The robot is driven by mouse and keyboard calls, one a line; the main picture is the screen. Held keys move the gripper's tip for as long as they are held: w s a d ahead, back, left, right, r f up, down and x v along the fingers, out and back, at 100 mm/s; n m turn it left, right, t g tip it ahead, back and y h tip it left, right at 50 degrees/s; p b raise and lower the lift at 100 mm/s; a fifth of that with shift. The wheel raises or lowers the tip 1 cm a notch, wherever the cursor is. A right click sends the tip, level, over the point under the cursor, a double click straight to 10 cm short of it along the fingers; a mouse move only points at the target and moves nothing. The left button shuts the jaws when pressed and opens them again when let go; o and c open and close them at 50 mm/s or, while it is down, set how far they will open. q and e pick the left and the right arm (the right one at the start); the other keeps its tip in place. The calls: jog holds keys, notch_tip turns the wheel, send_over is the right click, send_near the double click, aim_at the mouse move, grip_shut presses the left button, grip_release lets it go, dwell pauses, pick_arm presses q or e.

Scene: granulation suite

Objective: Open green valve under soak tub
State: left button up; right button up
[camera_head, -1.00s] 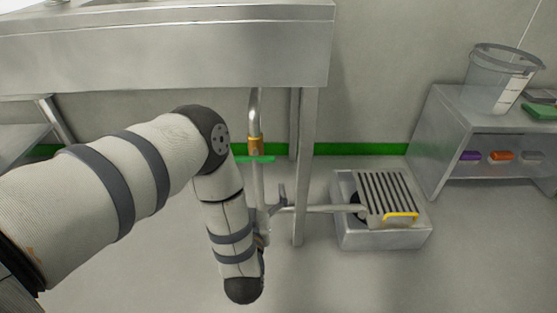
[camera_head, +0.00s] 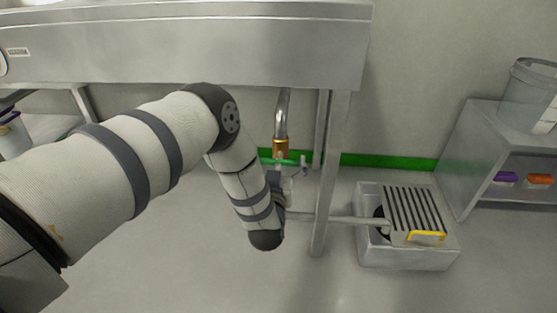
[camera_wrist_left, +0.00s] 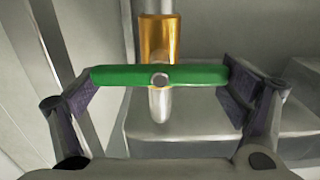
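The green valve is a bar handle (camera_head: 268,161) on the pipe below the brass fitting (camera_head: 280,147), under the steel soak tub (camera_head: 200,55). In the left wrist view the green handle (camera_wrist_left: 125,76) lies level across the picture, with its round hub in the middle and the brass fitting (camera_wrist_left: 158,38) above it. My left gripper (camera_wrist_left: 160,92) is open, one pad at each end of the handle. I cannot tell whether the pads touch it. In the head view my left gripper (camera_head: 290,172) is small and partly hidden by my arm. My right gripper is not in view.
A tub leg (camera_head: 329,180) stands just right of the pipe. A floor drain box (camera_head: 408,256) with a slatted grate (camera_head: 408,210) and yellow handle sits further right. A steel shelf (camera_head: 478,125) with a clear bucket (camera_head: 530,95) stands at the far right. The front floor is clear.

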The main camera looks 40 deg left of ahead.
pick_arm(q)
jog(key=shift+n, duration=0.3)
jog(key=n+p, duration=0.1)
jog(key=n, duration=0.2)
jog(key=shift+s+a+n+p, duration=0.1)
jog(key=shift+n+p, duration=0.2)
jog(key=n+p, duration=0.1)
jog(key=n, duration=0.3)
jog(key=shift+a+f+n, duration=0.1)
jog(key=shift+a+n, duration=0.05)
jog(key=shift+n, duration=0.15)
jog(key=n, duration=0.4)
jog(key=shift+s+f, duration=0.1)
jog(key=shift+f, duration=0.1)
jog(key=shift+f+n, duration=0.15)
jog(key=shift+n, duration=2.35)
jog(key=shift+n, duration=0.3)
jog(key=o, duration=0.9)
